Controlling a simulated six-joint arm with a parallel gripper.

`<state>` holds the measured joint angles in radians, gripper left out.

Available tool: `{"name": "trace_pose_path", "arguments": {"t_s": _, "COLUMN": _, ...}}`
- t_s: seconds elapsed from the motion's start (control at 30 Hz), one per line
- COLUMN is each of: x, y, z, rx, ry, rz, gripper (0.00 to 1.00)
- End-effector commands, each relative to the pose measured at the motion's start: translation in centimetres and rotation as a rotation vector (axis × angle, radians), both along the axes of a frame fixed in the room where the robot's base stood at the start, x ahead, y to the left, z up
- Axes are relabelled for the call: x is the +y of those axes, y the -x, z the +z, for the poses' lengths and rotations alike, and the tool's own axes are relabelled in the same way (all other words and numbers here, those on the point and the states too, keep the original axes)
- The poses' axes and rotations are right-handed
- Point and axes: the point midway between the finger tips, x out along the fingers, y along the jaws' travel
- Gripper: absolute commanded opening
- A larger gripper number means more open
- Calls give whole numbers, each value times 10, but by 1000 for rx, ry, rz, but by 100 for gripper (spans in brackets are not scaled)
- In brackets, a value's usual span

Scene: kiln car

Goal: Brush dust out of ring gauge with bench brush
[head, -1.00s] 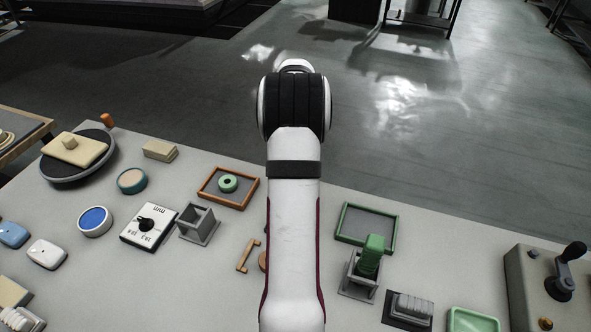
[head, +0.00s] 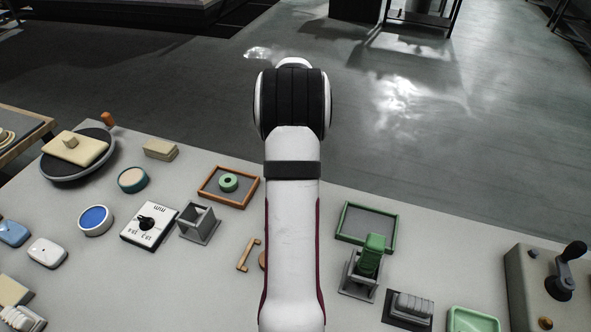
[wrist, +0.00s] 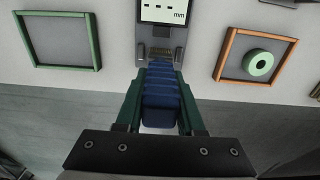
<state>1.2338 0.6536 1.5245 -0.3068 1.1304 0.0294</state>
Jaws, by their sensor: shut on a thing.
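My gripper (wrist: 161,70) shows in the wrist view, with green-sided, blue-ribbed fingers drawn close together. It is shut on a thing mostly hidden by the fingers. Brownish, bristle-like lines show just past the tips, so I take it for the bench brush, but its outline is unclear. In the head view my arm hides the gripper. A thick green ring (head: 229,182), which looks like the ring gauge, lies flat in an orange-framed tray (head: 204,193). The ring (wrist: 258,63) also shows at right in the wrist view, apart from my gripper. I cannot make out dust.
A device with an "mm" display (wrist: 162,12) lies beyond the fingertips. An empty green-framed tray (head: 340,224) lies right of my arm, behind a grey stand holding a green block (head: 373,250). An open grey holder (head: 198,226) and an orange handle-like piece (head: 247,255) lie left.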

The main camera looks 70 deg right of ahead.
Motion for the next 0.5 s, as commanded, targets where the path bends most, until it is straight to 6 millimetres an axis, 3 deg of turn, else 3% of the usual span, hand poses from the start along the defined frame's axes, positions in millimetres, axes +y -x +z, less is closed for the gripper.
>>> {"name": "trace_pose_path", "arguments": {"t_s": 0.5, "x": 13, "y": 0, "z": 0, "rx": 0, "ry": 1, "rz": 1, "gripper": 0}}
